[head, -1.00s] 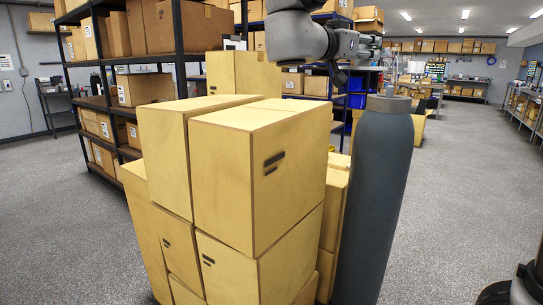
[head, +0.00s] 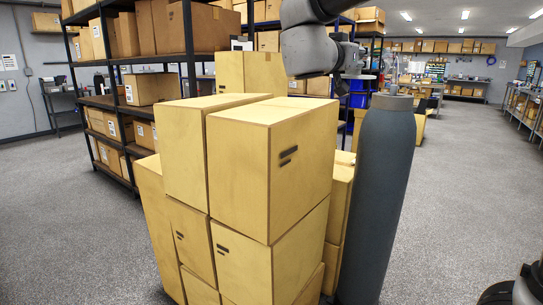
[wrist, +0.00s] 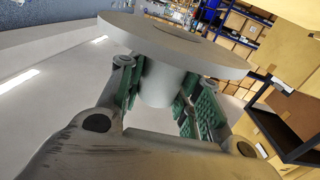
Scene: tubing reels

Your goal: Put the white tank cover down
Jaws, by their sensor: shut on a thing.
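The white tank cover (wrist: 215,55) is a pale round disc with a short, thick stem below it, seen in the wrist view. My gripper (wrist: 160,90) is shut on that stem, with its green ribbed pads on either side. The disc sits above the fingers, slightly tilted in the picture. A tall grey tank-like cylinder (head: 378,200) with a paler narrow top (head: 391,102) stands upright right of the boxes.
Stacked tan boxes (head: 270,170) fill the middle of the head view, close to the cylinder. A dark shelf rack (head: 190,60) with cartons stands behind on the left. Grey floor (head: 460,180) is open to the right, with benches (head: 525,110) along the far right wall.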

